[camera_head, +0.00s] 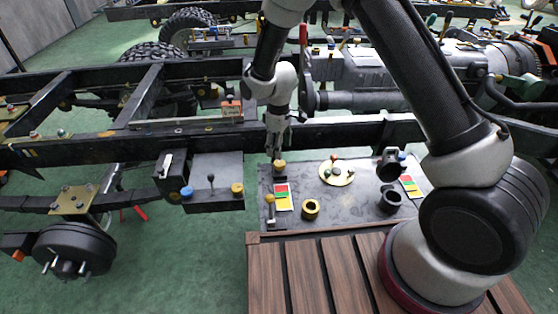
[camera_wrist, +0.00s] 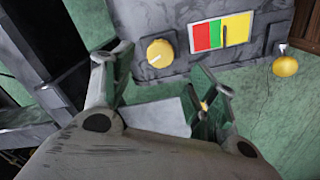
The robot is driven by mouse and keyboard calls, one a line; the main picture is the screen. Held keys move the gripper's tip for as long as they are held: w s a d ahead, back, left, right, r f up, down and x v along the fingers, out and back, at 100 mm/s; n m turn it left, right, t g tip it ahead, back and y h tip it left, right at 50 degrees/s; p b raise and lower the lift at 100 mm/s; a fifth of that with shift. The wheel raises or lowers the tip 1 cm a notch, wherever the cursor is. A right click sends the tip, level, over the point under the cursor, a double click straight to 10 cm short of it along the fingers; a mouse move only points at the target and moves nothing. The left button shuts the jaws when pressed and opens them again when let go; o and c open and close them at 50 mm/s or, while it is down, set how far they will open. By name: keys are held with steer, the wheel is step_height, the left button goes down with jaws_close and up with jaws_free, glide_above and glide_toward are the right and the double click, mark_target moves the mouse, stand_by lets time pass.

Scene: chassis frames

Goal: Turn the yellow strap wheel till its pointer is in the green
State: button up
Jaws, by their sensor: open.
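The yellow strap wheel (camera_wrist: 161,52) is a round knob with a pale mark on its face, on a grey panel in the wrist view. In the head view the wheel (camera_head: 280,165) shows just below my gripper (camera_head: 276,150). In the wrist view my gripper (camera_wrist: 160,62) is open, its fingertips apart with the wheel showing in the gap beyond them. I cannot tell whether they touch it. A gauge (camera_wrist: 215,36) with red, green and yellow bands is right of the wheel. A dark pointer lies near the green-yellow border.
A yellow ball-topped lever (camera_wrist: 285,66) stands right of the gauge. A dark chassis rail (camera_head: 200,140) runs behind. A slatted wooden deck (camera_head: 300,275) is in front.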

mark_target(279, 162)
step_height(279, 162, down, 7)
stand_by(0.3)
steer(key=c, duration=1)
